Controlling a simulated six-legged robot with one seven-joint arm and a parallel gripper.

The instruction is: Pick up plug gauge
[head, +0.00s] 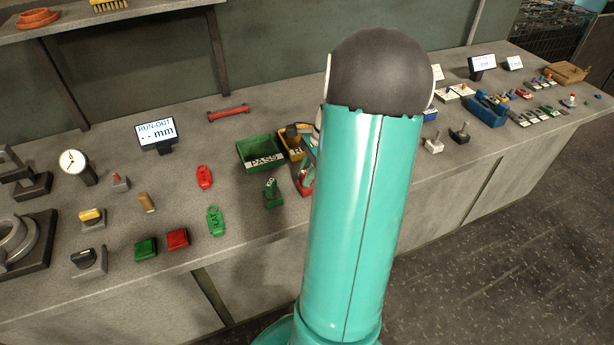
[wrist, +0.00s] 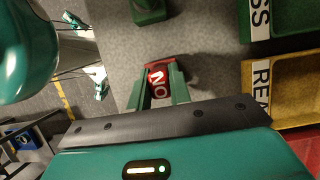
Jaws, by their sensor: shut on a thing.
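A red piece marked NO (wrist: 158,80) sits between the two green fingers of my gripper (wrist: 159,92) in the wrist view. It looks like the plug gauge, but its lower part is hidden. My gripper is shut on it. In the head view the red piece (head: 307,180) shows only in part beside my arm, near the bench's front edge, and my gripper is mostly hidden behind my arm. I cannot tell if the red piece touches the bench. A similar green piece (head: 272,193) stands just left of it; its base shows in the wrist view (wrist: 150,10).
A green PASS bin (head: 262,152) and a yellow bin (head: 292,147) stand close behind. Red (head: 204,177) and green (head: 215,220) tags lie to the left, with green (head: 146,249) and red (head: 177,238) blocks nearer the front edge. Bare bench lies between.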

